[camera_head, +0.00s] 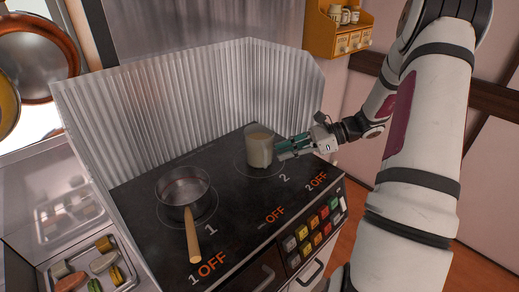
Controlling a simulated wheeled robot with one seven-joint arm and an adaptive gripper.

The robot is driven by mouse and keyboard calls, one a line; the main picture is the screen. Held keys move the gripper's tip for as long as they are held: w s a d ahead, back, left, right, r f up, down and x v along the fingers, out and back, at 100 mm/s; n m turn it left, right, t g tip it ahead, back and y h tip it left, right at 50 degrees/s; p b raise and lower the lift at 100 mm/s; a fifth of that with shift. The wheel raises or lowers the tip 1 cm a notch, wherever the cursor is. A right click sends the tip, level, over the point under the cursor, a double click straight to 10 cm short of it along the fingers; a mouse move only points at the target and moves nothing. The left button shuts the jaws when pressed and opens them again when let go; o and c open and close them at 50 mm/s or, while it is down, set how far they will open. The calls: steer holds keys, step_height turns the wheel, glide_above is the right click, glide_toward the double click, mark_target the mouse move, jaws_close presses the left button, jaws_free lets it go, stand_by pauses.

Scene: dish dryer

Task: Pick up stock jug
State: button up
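The stock jug (258,150) is a pale, cream-coloured cylindrical vessel. It stands upright on the rear burner marked 2 of the black stovetop (240,205). My gripper (284,149) reaches in from the right, with its teal fingers at the jug's right side. The fingertips look very close to the jug or touching it. A handle on the jug is not clearly visible. The view is too small to show whether the fingers are apart or closed on anything.
A saucepan (183,184) with a wooden handle sits on burner 1, left of the jug. A corrugated metal splash guard (170,110) stands close behind both. A tray (75,275) with several food pieces lies at lower left. The stovetop front is clear.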

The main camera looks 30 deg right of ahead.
mark_target(265, 160)
steer(key=shift+f+x, duration=0.2)
steer(key=shift+x, duration=3.2)
steer(key=shift+s, duration=0.2)
steer(key=shift+c, duration=0.6)
jaws_close()
